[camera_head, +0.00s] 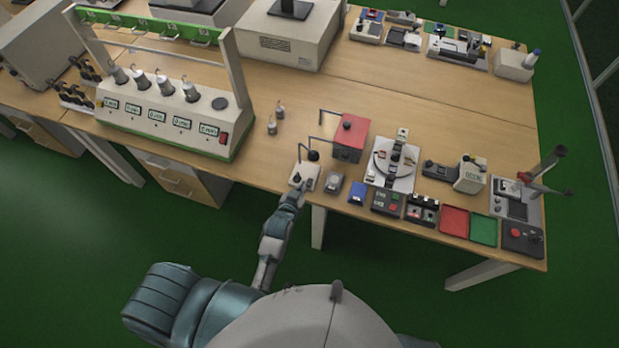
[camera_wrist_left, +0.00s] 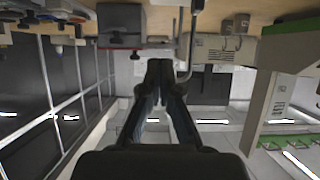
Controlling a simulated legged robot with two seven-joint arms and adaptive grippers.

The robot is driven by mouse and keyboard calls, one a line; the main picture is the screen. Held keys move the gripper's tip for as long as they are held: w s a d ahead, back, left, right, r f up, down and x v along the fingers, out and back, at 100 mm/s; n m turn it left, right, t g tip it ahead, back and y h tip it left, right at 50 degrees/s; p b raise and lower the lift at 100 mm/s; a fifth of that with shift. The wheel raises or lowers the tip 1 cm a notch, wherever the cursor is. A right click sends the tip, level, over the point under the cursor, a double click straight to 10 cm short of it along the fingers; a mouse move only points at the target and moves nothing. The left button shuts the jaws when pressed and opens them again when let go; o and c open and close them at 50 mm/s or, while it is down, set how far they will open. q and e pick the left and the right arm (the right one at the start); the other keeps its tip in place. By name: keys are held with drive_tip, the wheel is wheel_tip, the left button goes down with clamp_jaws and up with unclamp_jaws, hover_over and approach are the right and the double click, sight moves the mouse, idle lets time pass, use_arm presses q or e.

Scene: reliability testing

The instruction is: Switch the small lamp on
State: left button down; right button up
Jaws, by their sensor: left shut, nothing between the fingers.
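The small lamp (camera_head: 308,172) stands at the front edge of the wooden table in the head view. It has a pale box base and a thin, bent grey post. A dark round part shows beside the post. I see no glow from it. My left gripper (camera_head: 294,192) is at the front of the lamp's base, just at the table edge. Whether it touches the base cannot be told. In the left wrist view its fingers (camera_wrist_left: 160,66) are together and empty, with a thin post (camera_wrist_left: 190,40) close beside them. My right gripper is out of view.
A red box (camera_head: 350,138) stands behind the lamp. A small grey device (camera_head: 333,184) and a blue block (camera_head: 358,193) lie to its right. A white panel with several displays (camera_head: 168,125) stands to the left. The table between that panel and the lamp is mostly clear.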

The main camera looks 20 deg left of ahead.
use_arm(q)
hover_over(309, 182)
drive_tip(key=f, duration=0.4)
drive_tip(key=shift+w+f+b, duration=0.2)
drive_tip(key=shift+w+b, duration=0.15)
wheel_tip(309, 182, down, 3)
drive_tip(key=shift+r, duration=0.2)
drive_tip(key=shift+s+f, duration=0.3)
drive_tip(key=shift+f, duration=0.4)
